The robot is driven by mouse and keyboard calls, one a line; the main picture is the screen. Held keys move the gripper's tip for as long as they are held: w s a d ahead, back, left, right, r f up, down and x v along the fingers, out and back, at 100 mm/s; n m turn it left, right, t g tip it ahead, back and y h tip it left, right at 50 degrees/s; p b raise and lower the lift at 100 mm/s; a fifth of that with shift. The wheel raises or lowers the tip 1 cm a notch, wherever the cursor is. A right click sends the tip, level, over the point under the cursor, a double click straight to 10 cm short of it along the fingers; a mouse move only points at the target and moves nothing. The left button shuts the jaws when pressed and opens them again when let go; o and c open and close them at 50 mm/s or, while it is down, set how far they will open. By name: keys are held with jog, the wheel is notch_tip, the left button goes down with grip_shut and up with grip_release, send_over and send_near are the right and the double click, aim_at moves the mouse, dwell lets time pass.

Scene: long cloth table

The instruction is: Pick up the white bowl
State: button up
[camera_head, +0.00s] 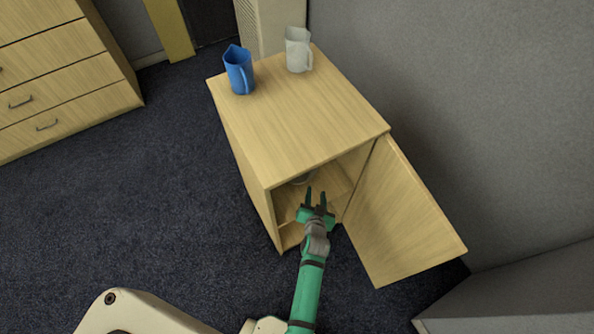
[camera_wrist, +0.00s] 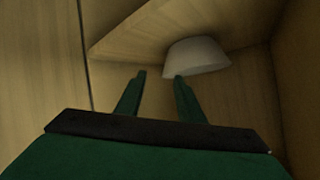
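The white bowl (camera_wrist: 196,57) is inside the open wooden cabinet, resting on a shelf or floor panel in the wrist view. My gripper (camera_head: 316,193) reaches into the front opening of the cabinet. In the wrist view my gripper (camera_wrist: 160,76) is open, its two fingers apart with nothing between them. The right finger's tip overlaps the bowl's near edge in the picture; I cannot tell whether it touches.
The cabinet (camera_head: 300,110) has its door (camera_head: 405,215) swung open to the right of my arm. A blue pitcher (camera_head: 238,70) and a white pitcher (camera_head: 298,50) stand on top. A drawer unit (camera_head: 60,75) is at left. Dark carpet (camera_head: 150,190) is clear between.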

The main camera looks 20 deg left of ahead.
send_near(312, 172)
jog(key=w, duration=0.1)
jog(key=w+a, duration=0.1)
jog(key=w, duration=0.1)
jog(key=shift+w+f+g, duration=0.15)
jog(key=shift+f+g, duration=0.1)
jog(key=shift+g, duration=0.05)
jog(key=shift+x, duration=3.05)
jog(key=shift+c, duration=0.7)
grip_shut()
